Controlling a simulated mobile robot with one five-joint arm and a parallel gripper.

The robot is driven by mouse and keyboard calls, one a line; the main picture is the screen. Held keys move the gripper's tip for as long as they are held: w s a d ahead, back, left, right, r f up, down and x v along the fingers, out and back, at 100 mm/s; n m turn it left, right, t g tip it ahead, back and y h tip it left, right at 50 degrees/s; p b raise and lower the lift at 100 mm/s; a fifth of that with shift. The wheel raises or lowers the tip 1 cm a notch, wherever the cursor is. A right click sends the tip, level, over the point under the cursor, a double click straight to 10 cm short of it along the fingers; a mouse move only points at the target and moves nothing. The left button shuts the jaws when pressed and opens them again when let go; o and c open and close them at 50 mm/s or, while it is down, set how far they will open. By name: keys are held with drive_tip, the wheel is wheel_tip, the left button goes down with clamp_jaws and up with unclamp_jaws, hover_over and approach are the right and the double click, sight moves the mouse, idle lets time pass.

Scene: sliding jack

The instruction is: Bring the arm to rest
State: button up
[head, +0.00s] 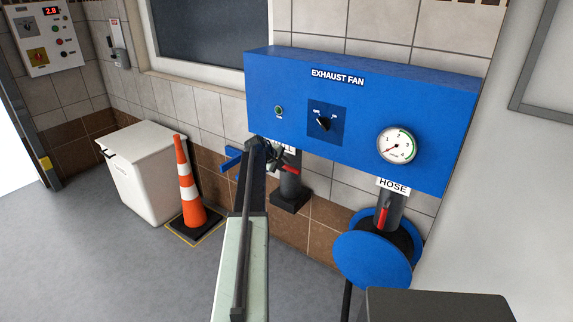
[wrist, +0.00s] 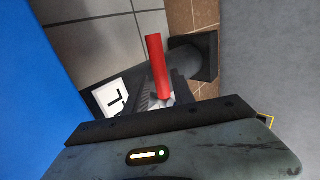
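My arm reaches up from the bottom of the head view. My gripper (head: 268,150) is in front of the lower left edge of the blue exhaust fan box (head: 365,105). A red lever (head: 290,170) on a dark pipe shows just right of the gripper and is partly hidden by it. In the wrist view the red lever (wrist: 157,62) stands with its lower end by the dark fingers of my gripper (wrist: 163,92). I cannot tell whether the fingers touch it or how far apart they are.
A second red lever (head: 383,213) is below the HOSE label, above a blue hose reel (head: 372,260). An orange cone (head: 187,185) and a white bin (head: 150,175) stand to the left. A dark grey block (head: 435,305) is at the bottom right. The floor at lower left is clear.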

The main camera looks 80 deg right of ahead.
drive_tip(key=p+v, duration=0.1)
drive_tip(key=v, duration=0.3)
drive_tip(key=shift+w+p, duration=0.1)
drive_tip(key=shift+p, duration=0.2)
